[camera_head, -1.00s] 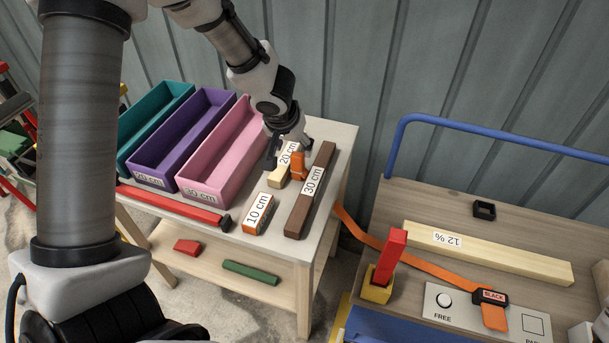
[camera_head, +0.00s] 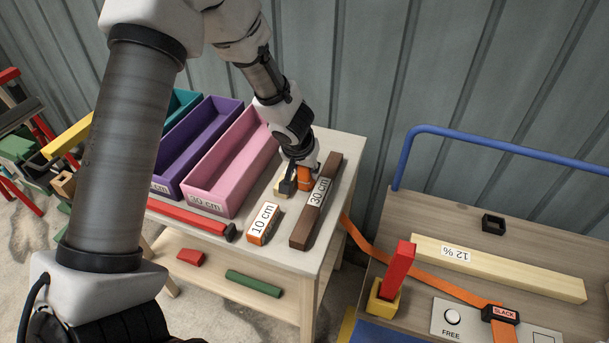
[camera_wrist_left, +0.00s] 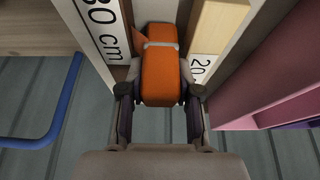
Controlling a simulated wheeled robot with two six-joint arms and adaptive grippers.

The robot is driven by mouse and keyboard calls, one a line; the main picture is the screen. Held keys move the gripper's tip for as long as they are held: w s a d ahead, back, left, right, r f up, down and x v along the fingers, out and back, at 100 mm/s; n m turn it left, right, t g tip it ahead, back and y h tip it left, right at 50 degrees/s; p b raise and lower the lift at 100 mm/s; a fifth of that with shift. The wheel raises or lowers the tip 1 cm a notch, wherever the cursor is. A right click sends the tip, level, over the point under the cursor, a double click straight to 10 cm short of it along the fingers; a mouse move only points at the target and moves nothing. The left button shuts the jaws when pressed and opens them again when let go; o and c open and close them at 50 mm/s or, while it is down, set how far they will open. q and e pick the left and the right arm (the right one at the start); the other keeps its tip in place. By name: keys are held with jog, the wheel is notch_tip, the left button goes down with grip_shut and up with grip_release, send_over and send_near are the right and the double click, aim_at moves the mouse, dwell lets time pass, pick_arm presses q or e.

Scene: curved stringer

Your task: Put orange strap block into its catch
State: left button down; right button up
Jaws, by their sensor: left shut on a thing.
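The orange strap block (camera_head: 305,179) stands on the small table between the 20 cm block and the 30 cm bar. In the left wrist view the orange block (camera_wrist_left: 160,78) sits between the two fingers of my left gripper (camera_wrist_left: 160,100), which is shut on it. In the head view my left gripper (camera_head: 297,180) reaches down from above and partly hides the block. An orange strap (camera_head: 375,241) runs from the table over to the cart. A small black square frame (camera_head: 493,224), possibly the catch, stands empty on the cart. My right gripper is not in view.
The dark brown 30 cm bar (camera_head: 309,222) stands close beside the block. The 10 cm block (camera_head: 263,223) and pink bin (camera_head: 222,196) are nearby.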

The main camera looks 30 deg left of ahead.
pick_arm(q)
jog(key=shift+r+p, duration=0.4)
jog(key=shift+r, duration=0.2)
notch_tip(320, 180, up, 3)
jog(key=shift+f+p, duration=0.1)
jog(key=shift+p, duration=0.6)
jog(key=b, duration=0.1)
jog(key=s+f+b, duration=0.1)
jog(key=shift+s+d+f+b, duration=0.15)
jog(key=shift+s+d+b, duration=0.1)
jog(key=shift+b, duration=0.1)
jog(key=s+b, duration=0.1)
jog(key=s+d+b, duration=0.1)
jog(key=s+b, duration=0.1)
jog(key=shift+s+d, duration=0.3)
jog(key=shift+d, duration=0.05)
jog(key=s+d+b, duration=0.1)
jog(key=s, duration=0.2)
jog(key=s+d+r+b, duration=0.1)
jog(key=s, duration=0.1)
jog(key=s+d+r+b, duration=0.1)
jog(key=s+d, duration=0.1)
jog(key=s, duration=0.1)
jog(key=shift+s, duration=0.3)
jog(key=shift+s+d+r, duration=0.1)
jog(key=shift+s, duration=0.35)
